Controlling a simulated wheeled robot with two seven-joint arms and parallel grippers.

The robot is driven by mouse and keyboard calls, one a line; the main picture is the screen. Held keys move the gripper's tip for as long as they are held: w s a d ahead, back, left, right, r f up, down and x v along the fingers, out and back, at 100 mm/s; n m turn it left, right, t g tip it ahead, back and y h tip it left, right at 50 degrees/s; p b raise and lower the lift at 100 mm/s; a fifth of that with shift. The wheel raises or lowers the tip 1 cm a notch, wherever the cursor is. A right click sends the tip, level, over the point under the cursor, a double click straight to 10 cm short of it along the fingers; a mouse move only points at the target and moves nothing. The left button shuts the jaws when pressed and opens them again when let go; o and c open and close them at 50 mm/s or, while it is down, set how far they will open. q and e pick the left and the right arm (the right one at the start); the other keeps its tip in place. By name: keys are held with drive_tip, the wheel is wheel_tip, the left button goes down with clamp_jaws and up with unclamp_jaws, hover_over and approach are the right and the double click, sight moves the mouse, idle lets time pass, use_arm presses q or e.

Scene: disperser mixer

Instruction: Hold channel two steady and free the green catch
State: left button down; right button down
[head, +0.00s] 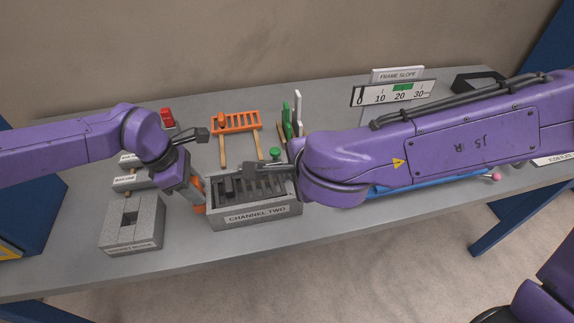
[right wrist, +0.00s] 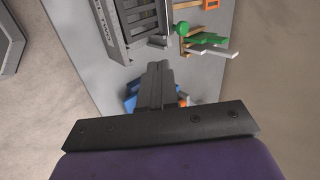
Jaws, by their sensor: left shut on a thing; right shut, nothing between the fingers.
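The grey channel two box (head: 255,214) stands near the table's front, its open top showing dark slats; its side also shows in the right wrist view (right wrist: 108,32). My left gripper (head: 197,193) is shut on an orange part (head: 199,209) at the box's left end; the fingertips are partly hidden. My right gripper (head: 246,167) is shut and empty, and appears over the box in the head view; its closed fingers show in the right wrist view (right wrist: 157,70). A green knob (head: 275,153) is just behind the box, apart from the right gripper. I cannot tell whether this knob is the catch.
An orange rack (head: 237,122) and upright green and white pieces (head: 288,118) stand behind the box. A grey socket block (head: 131,235) is at the left. A slope gauge (head: 393,92) stands at the back right. My right arm hides much of the right side.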

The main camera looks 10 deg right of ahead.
drive_tip(key=shift+v, duration=1.05)
drive_tip(key=shift+d+r, duration=0.1)
use_arm(q)
drive_tip(key=c, duration=1.1)
unclamp_jaws()
use_arm(e)
drive_tip(key=s+r, duration=0.4)
drive_tip(key=r, duration=0.5)
drive_tip(key=shift+r, duration=0.15)
drive_tip(key=shift+d, duration=0.15)
use_arm(q)
drive_tip(key=shift+r+p, duration=0.6)
drive_tip(key=shift+p, duration=0.3)
use_arm(e)
drive_tip(key=shift+r, duration=0.8)
